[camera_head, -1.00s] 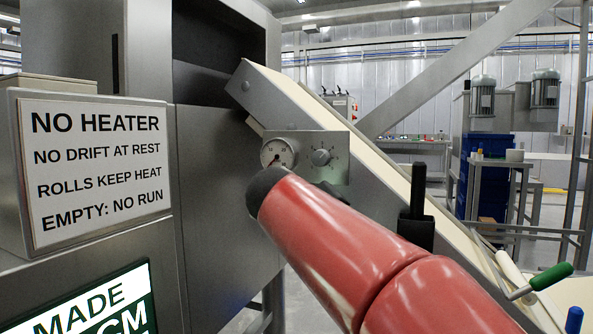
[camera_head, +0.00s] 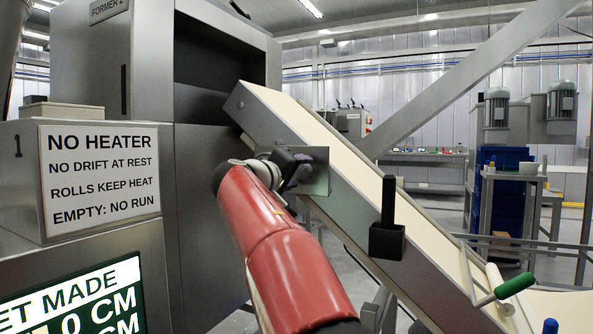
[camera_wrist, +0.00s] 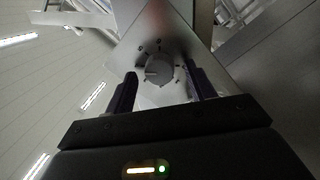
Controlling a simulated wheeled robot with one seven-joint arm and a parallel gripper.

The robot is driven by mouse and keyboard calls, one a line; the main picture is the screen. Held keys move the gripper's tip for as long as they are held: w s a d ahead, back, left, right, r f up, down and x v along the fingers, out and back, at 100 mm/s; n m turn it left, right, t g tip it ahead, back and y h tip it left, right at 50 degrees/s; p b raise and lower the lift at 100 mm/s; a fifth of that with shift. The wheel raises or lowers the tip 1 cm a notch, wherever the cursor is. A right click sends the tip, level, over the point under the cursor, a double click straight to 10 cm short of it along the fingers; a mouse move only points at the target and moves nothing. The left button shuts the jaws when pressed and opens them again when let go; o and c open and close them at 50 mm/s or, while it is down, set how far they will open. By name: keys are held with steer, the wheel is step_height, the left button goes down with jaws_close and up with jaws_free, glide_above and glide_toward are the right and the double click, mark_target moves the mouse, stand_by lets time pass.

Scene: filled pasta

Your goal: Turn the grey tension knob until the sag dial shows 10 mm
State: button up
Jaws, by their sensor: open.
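The grey tension knob (camera_wrist: 160,70) shows in the wrist view, round with a pointer mark and a ring of scale marks on its metal plate (camera_wrist: 135,45). My gripper (camera_wrist: 161,76) is open, with one dark finger on either side of the knob and a visible gap at each side. I cannot tell whether the fingertips reach past the knob's face. In the head view my gripper (camera_head: 288,168) is in front of the plate (camera_head: 318,172) on the conveyor's side and hides the knob. The sag dial is hidden behind my arm and gripper, so its reading cannot be seen.
The inclined conveyor (camera_head: 335,165) rises to the steel housing (camera_head: 215,210) on the left. A black holder with an upright handle (camera_head: 387,235) is fixed on the conveyor's side, right of my gripper. A green-handled crank (camera_head: 515,286) is at lower right.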

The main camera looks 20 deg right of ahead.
steer(key=shift+w+d, duration=0.1)
steer(key=shift+d, duration=0.1)
steer(key=c, duration=1)
steer(key=n, duration=0.4)
steer(key=shift+p, duration=0.3)
steer(key=shift+f+n+t+p, duration=0.1)
steer(key=shift+n+t+p, duration=0.25)
steer(key=shift+n, duration=2.15)
